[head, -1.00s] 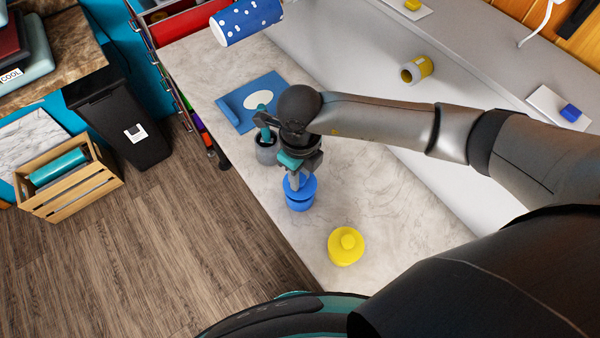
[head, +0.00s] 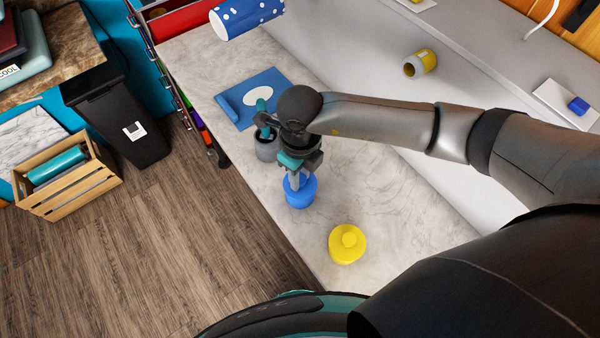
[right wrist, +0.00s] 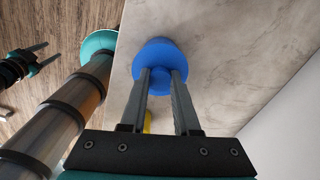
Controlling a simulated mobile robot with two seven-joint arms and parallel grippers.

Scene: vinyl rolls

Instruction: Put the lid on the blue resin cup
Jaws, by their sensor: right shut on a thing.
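The blue lid (head: 309,184) is at the top of the blue resin cup (head: 301,200), with no gap that I can see between them. Lid and cup blend in colour, so exact seating is hard to tell. My right gripper (head: 294,184) points down and is shut on the lid's knob. In the right wrist view the lid (right wrist: 158,52) is a round blue disc beyond the fingers, its knob between the fingertips (right wrist: 161,76), and it hides most of the cup. My left gripper (right wrist: 46,52) shows only at the left of that view, empty, its fingers apart.
A yellow lidded cup (head: 347,245) stands nearer on the marble counter (head: 400,225). A grey cup (head: 266,151) is just behind the gripper. A blue sheet (head: 240,112) lies further back. The counter's left edge drops to the wooden floor.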

